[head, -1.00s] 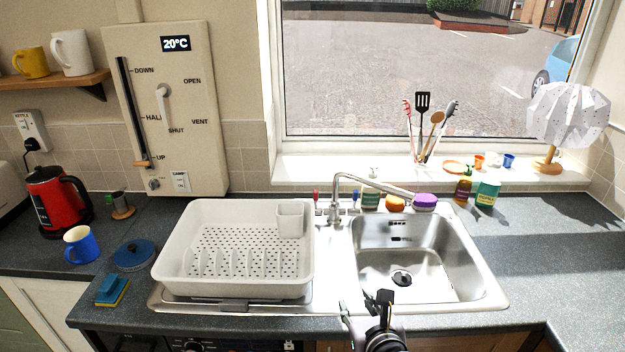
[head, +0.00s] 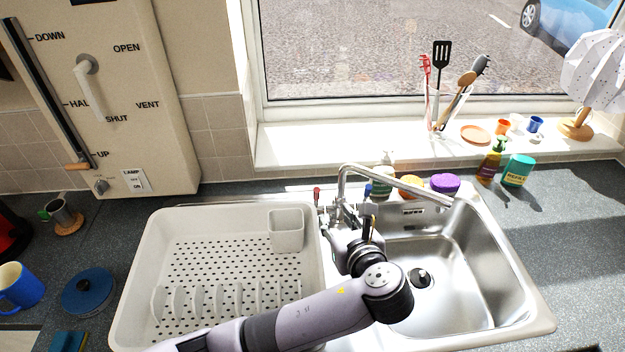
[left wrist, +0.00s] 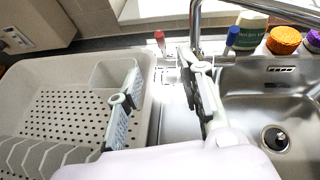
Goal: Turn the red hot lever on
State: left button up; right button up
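The red hot lever (head: 317,192) stands upright at the back left of the sink, left of the tap (head: 345,180). It shows in the left wrist view (left wrist: 159,39) just beyond the gap between my fingers. A blue lever (head: 368,189) stands on the tap's other side and also shows in the left wrist view (left wrist: 232,37). My left gripper (head: 352,218) is over the sink's back edge, near the tap base. Its fingers (left wrist: 160,65) are apart with nothing between them. They look short of the red lever, with no contact visible. My right gripper is out of view.
A white dish rack (head: 140,270) with a cutlery cup (head: 286,230) lies left of the levers. The steel basin (head: 470,270) is to the right. Bottles and purple (head: 445,184) and orange lids line the back. The windowsill (head: 300,150) is behind.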

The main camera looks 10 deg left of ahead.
aim_at(318, 192)
pick_arm(q)
jog(key=p+x, duration=0.2)
jog(key=x, duration=0.9)
jog(key=shift+w+a, duration=0.15)
jog(key=shift+a, duration=0.1)
jog(key=x, duration=0.3)
jog(key=shift+w+f+p, duration=0.15)
jog(key=shift+w+p, duration=0.1)
jog(key=shift+p, duration=0.1)
jog(key=shift+x, duration=0.9)
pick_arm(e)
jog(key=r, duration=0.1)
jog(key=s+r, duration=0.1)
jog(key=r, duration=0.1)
pick_arm(q)
jog(key=shift+c, duration=0.3)
jog(key=c, duration=0.4)
grip_shut()
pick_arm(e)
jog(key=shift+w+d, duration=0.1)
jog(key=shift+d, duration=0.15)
pick_arm(q)
jog(key=shift+f, duration=0.1)
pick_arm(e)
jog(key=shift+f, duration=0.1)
